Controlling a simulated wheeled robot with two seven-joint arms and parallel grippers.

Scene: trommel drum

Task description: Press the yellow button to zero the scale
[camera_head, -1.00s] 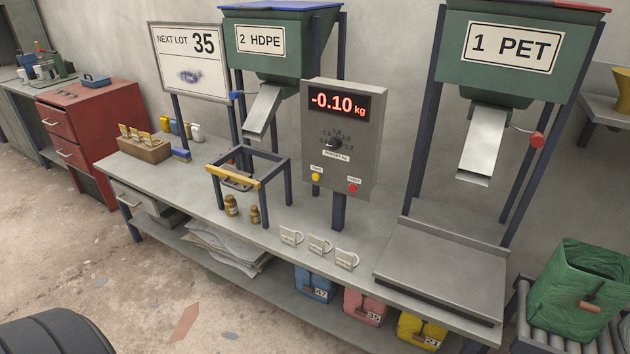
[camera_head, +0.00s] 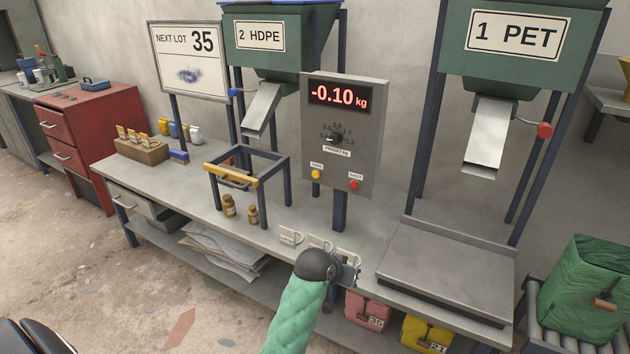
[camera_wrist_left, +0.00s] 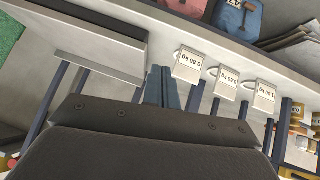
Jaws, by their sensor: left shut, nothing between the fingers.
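The yellow button (camera_head: 316,174) sits low on the left of the grey scale box (camera_head: 366,135), under a small label. The display (camera_head: 339,96) on the box reads -0.10 kg. My left gripper (camera_head: 350,273) is shut and empty, low in front of the box near the bench's front edge, below and apart from the button. In the left wrist view its closed fingers (camera_wrist_left: 163,80) show beside the white tags. The weighing plate (camera_head: 445,267) is bare. My right gripper is not in view.
A red button (camera_head: 354,185) is right of the yellow one, and a dial (camera_head: 337,137) is above. White tags (camera_head: 290,236) lie along the bench's front edge. A yellow-barred frame (camera_head: 232,180) and brown bottles (camera_head: 229,206) stand to the left. The post under the box is slim.

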